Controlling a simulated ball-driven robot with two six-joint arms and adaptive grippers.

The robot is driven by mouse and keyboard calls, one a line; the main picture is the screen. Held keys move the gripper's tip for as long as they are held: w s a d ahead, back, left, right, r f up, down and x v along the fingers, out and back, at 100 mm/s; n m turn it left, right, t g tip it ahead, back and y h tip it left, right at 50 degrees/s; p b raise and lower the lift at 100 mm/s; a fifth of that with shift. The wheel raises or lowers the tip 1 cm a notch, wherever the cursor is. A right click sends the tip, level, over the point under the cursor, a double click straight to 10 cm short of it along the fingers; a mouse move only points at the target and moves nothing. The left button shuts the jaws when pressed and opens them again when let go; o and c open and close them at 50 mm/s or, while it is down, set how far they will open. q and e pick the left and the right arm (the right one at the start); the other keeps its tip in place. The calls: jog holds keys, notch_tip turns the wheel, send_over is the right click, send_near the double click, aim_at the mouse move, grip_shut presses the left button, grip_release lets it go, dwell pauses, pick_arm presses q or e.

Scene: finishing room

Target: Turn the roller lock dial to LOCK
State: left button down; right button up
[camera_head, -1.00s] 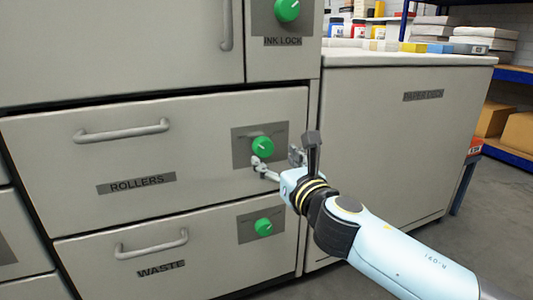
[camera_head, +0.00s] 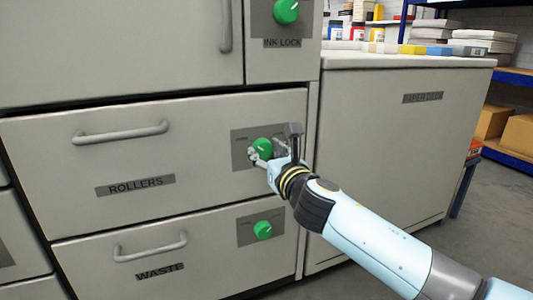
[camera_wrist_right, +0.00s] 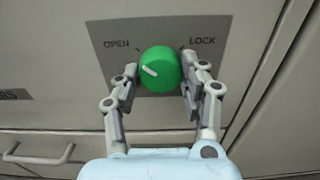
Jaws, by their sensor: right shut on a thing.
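The green roller lock dial (camera_head: 262,147) sits on a grey plate (camera_head: 239,158) at the right end of the ROLLERS drawer (camera_head: 60,150). In the right wrist view the dial (camera_wrist_right: 163,70) has a white mark pointing up and left, toward the OPEN side. The word LOCK is at the plate's upper right. My right gripper (camera_head: 266,151) is shut on the dial, one finger at each side, as the right wrist view also shows (camera_wrist_right: 160,68). My left gripper is not in view.
Another green dial (camera_head: 263,229) is below on the WASTE drawer (camera_head: 90,265). A third green dial (camera_head: 286,11) is above, over the INK LOCK label. Drawer handles (camera_head: 120,132) stick out at left. A paper deck cabinet (camera_head: 385,150) stands at right, with open floor beyond.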

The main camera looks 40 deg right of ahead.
jog(key=shift+c, duration=1.4)
